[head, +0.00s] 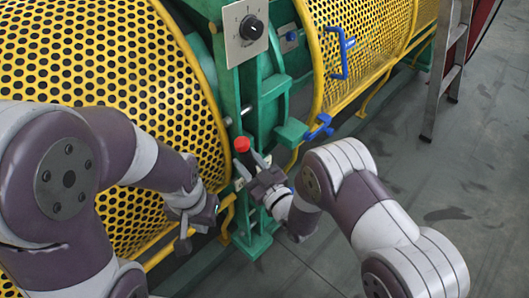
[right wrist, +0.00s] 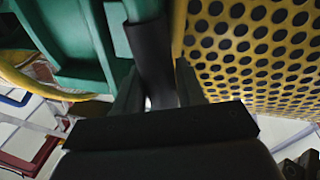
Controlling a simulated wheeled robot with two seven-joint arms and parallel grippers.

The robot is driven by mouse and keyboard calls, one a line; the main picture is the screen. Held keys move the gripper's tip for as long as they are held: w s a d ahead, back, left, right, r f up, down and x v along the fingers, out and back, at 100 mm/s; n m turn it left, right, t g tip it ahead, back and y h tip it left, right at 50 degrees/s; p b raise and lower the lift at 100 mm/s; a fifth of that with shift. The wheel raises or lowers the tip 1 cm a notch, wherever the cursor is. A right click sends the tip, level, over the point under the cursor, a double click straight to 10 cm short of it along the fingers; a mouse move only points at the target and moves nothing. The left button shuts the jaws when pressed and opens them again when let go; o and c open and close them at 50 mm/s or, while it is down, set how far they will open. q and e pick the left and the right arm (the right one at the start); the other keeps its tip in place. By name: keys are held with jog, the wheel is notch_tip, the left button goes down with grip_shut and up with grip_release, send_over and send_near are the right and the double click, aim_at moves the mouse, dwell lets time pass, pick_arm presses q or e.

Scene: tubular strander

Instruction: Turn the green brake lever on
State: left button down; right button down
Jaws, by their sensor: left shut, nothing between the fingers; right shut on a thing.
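My right gripper (head: 254,170) is shut on the brake lever, at the green frame of the machine. In the right wrist view the lever's dark sleeve (right wrist: 152,55) runs between the two fingers, and a green rod (right wrist: 144,9) shows above it. A red knob (head: 241,144) shows just beyond the right fingertips in the head view; I cannot tell whether it belongs to the lever. The fingers hide much of the lever. My left gripper (head: 184,238) is shut and empty, pointing down in front of the yellow guard, left of the lever.
Yellow perforated guards (head: 120,50) stand left and right of the green frame (head: 270,85). A panel with a black rotary knob (head: 251,27) is above the lever. Blue handles (head: 342,52) are on the right guard.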

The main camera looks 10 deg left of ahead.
jog(key=s+a, duration=0.1)
jog(key=s+f+n, duration=0.1)
jog(key=s+a+n+b, duration=0.1)
jog(key=shift+s+a+f, duration=0.3)
jog(key=c, duration=1.1)
grip_release()
jog(key=shift+s, duration=0.1)
jog(key=o, duration=0.3)
jog(key=shift+a, duration=0.1)
